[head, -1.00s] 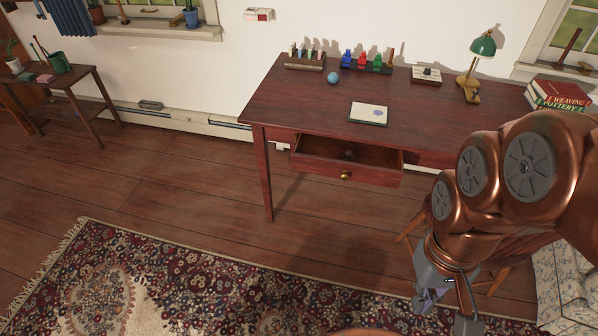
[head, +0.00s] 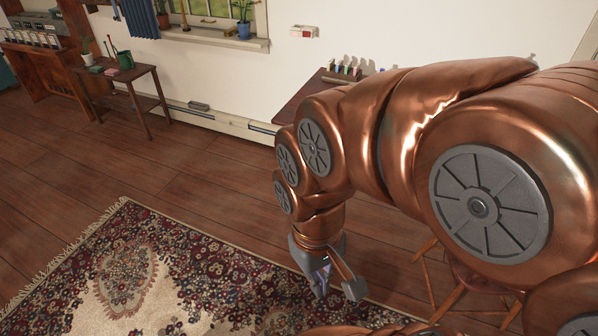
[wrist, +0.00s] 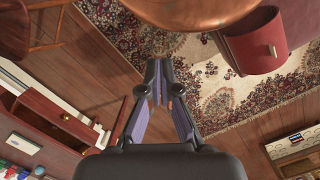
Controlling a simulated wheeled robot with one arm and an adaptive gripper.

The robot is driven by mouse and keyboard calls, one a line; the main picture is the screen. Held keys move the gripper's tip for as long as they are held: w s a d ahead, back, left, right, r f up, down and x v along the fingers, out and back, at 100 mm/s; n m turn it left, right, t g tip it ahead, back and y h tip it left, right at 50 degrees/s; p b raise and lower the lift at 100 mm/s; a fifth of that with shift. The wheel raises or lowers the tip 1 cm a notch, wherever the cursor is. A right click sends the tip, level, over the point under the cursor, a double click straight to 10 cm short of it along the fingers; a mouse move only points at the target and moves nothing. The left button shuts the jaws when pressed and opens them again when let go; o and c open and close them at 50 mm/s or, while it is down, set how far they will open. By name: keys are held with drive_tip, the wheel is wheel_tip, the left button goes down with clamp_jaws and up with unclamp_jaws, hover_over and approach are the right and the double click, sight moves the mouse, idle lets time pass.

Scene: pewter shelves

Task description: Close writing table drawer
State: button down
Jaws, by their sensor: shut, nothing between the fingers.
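The writing table (head: 291,101) shows in the head view only as a dark red corner of its top; my arm hides the rest and the drawer. In the wrist view the table's top (wrist: 14,128) is at the lower left, with the drawer front (wrist: 45,104) and its small brass knob (wrist: 66,117) facing up and right. The drawer stands out from the table, with a dark inside showing behind its front. My gripper (head: 338,290) points down over the rug's edge, shut and empty. In the wrist view its fingers (wrist: 158,88) are right of the drawer, apart from it.
A patterned rug (head: 190,270) covers the floor in front. A wooden chair (wrist: 40,22) stands at the upper left in the wrist view, near the table. A small side table (head: 125,82) stands by the far wall. The wooden floor (head: 150,175) between is clear.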

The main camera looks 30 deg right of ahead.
drive_tip(key=w+d+f+n+t+h+b, duration=0.1)
drive_tip(key=w+d+f+n+t+b, duration=0.8)
drive_tip(key=w+d+f+b, duration=0.7)
drive_tip(key=w+d+f+n+t+h+b, duration=0.2)
drive_tip(key=w+d+f+n+t+b, duration=0.5)
drive_tip(key=w+d+f+t+b, duration=0.75)
drive_tip(key=w+d+r+g+b, duration=0.1)
drive_tip(key=w+d+g+b, duration=0.3)
drive_tip(key=w, duration=1)
drive_tip(key=shift+w+d+r+b, duration=0.2)
drive_tip(key=shift+w+d+b, duration=0.1)
drive_tip(key=shift+d+b, duration=1.1)
drive_tip(key=shift+d+p, duration=0.25)
drive_tip(key=shift+p, duration=0.05)
